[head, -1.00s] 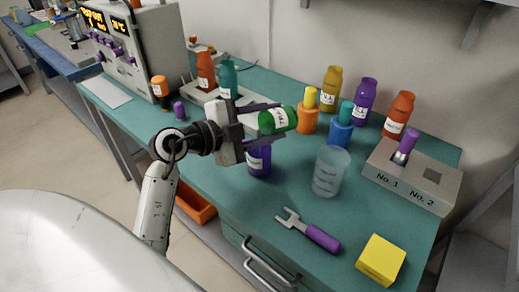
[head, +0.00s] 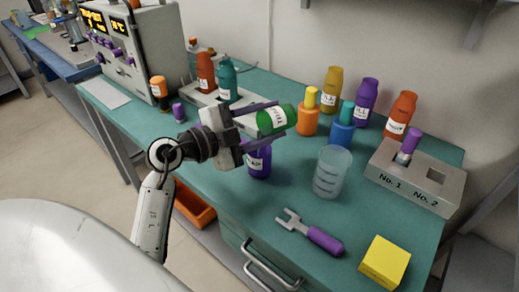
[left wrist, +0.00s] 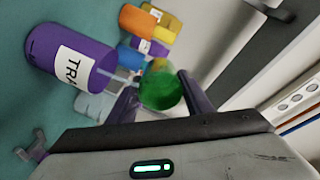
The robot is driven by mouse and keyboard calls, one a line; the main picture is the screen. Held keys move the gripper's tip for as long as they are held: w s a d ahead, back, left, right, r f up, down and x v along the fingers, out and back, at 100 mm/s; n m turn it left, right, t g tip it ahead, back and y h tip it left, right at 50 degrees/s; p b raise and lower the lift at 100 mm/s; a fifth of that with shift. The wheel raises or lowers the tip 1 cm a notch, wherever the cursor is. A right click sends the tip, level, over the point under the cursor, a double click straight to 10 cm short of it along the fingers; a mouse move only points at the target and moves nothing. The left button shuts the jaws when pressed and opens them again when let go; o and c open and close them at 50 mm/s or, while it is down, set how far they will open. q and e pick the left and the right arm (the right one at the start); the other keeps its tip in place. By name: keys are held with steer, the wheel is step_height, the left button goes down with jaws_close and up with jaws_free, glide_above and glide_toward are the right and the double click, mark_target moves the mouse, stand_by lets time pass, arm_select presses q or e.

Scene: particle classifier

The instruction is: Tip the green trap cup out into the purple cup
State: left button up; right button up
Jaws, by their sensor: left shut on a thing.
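The green trap cup (head: 277,118) lies on its side in the air, with its white label facing the head camera. My left gripper (head: 262,124) is shut on it; its two fingers hold the cup from the left. The purple cup (head: 260,163) stands upright on the table, just below and slightly left of the green cup. In the left wrist view, the purple cup (left wrist: 66,62) has a white label, and the green cup (left wrist: 161,88) is close to its mouth. A pale streak shows between them; I cannot tell what it is. My right gripper is out of view.
A clear beaker (head: 332,174) stands to the right. Orange (head: 308,112) and blue (head: 342,126) bottles stand behind it. A purple-handled tool (head: 312,234) and a yellow box (head: 384,262) lie in front. A grey numbered block (head: 415,178) is at right.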

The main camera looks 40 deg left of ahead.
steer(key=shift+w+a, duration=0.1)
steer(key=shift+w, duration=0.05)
arm_select(q)
steer(key=shift+s+t+b, duration=0.15)
steer(key=shift+t+b, duration=0.55)
steer(key=shift+b, duration=0.5)
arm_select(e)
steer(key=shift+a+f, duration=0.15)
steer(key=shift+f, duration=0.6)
arm_select(q)
steer(key=shift+h+b, duration=0.3)
steer(key=shift+b, duration=0.05)
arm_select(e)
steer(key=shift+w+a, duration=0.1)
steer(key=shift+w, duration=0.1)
arm_select(q)
steer(key=shift+s+a+r+t+b, duration=0.1)
steer(key=shift+t+b, duration=0.35)
steer(key=shift+b, duration=0.15)
steer(key=shift+s+a+r+t+b, duration=0.1)
steer(key=shift+t+b, duration=0.35)
steer(key=shift+b, duration=0.15)
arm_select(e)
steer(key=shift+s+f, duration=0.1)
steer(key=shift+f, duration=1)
